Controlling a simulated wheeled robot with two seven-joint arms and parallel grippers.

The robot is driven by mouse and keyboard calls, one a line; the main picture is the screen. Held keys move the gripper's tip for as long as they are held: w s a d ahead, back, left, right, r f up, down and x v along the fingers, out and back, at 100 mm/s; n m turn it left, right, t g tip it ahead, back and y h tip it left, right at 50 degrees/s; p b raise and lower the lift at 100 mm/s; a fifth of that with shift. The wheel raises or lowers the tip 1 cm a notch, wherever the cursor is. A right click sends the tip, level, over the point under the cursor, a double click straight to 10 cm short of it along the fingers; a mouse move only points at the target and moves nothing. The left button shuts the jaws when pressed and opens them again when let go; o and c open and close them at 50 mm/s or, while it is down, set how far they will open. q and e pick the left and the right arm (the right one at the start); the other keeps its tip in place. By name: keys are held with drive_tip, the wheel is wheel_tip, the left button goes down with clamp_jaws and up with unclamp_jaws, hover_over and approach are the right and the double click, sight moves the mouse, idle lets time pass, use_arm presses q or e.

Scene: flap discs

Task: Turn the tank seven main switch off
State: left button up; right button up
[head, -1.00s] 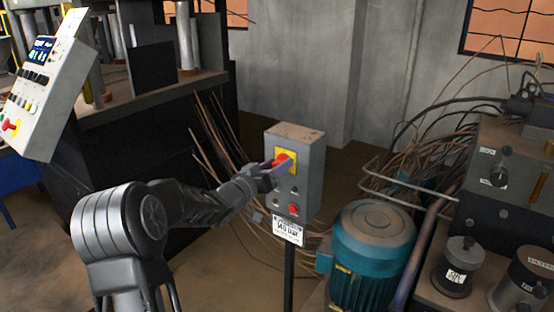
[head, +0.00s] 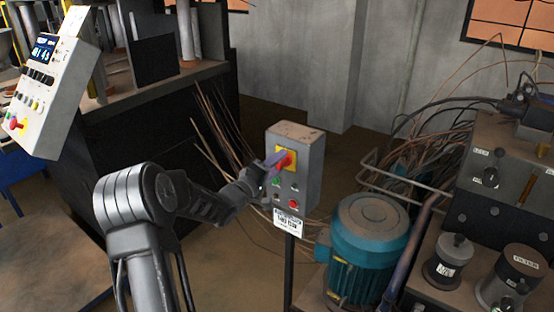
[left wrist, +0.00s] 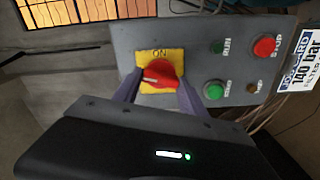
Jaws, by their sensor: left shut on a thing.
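The main switch is a red rotary knob (head: 288,161) on a yellow plate (head: 292,152), on the front of a grey control box (head: 309,163) on a post. My left gripper (head: 277,162) is at the knob, shut on it. In the left wrist view the red knob (left wrist: 162,75) sits between the two purple-grey fingers of my left gripper (left wrist: 159,90). The word ON shows on the yellow plate (left wrist: 145,57); the rest of its lettering is hidden or unreadable. A tank seven marking is not legible. My right gripper is out of view.
The box also carries a green START button (left wrist: 213,90), a red STOP button (left wrist: 265,46) and a white label (head: 288,222). A teal motor (head: 370,245) stands right of the post. A slanted control panel (head: 42,85) stands at left.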

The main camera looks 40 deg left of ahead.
use_arm(q)
drive_tip(key=shift+n+p, duration=0.65)
drive_tip(key=shift+n, duration=0.95)
drive_tip(key=shift+f, duration=0.1)
drive_tip(key=o, duration=1.4)
drive_tip(key=shift+c, duration=0.2)
drive_tip(key=s+b, duration=0.1)
drive_tip(key=s, duration=0.7)
drive_tip(key=shift+b, duration=0.3)
drive_tip(key=shift+w, duration=0.1)
